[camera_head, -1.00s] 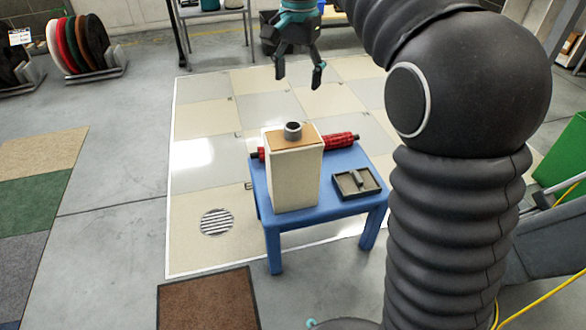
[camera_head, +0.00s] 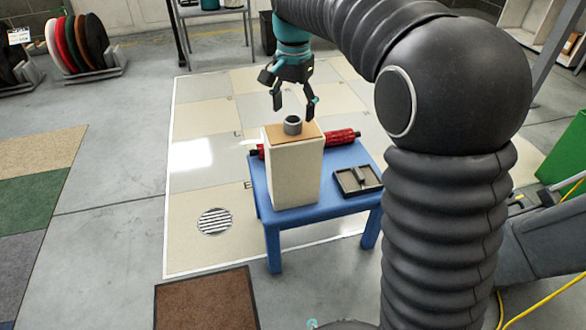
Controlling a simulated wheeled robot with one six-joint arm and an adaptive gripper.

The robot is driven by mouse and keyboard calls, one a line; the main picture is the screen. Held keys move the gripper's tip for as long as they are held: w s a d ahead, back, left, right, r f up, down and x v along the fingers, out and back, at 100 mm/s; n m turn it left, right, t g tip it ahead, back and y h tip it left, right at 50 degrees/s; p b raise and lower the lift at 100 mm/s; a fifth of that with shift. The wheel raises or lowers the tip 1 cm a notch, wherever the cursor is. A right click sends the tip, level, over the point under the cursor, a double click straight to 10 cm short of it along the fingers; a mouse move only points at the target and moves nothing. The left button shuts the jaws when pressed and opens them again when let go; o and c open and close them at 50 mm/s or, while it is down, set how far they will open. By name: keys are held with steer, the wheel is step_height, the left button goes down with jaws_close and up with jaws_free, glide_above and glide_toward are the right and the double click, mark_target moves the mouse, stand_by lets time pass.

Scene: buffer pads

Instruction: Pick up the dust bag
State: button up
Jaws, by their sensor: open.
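The dust bag (camera_head: 294,174) is a cream upright block with a brown cardboard top and a grey round collar (camera_head: 292,125). It stands on the front left part of a small blue table (camera_head: 335,197). My gripper (camera_head: 293,111) points down with its two fingers spread. In the picture its fingertips are just above the collar, one to each side. I cannot tell from this view how far it is from the collar in depth. Nothing is between the fingers.
A red roller brush (camera_head: 340,137) lies on the table behind the bag. A dark shallow tray (camera_head: 357,181) sits at the table's right. A brown mat (camera_head: 207,300) lies on the floor in front. A green bin (camera_head: 565,160) stands at the right.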

mark_target(292, 119)
step_height(292, 119, down, 4)
steer(key=shift+a+b, duration=0.15)
steer(key=shift+b, duration=0.25)
jaws_close()
steer(key=shift+r, duration=0.1)
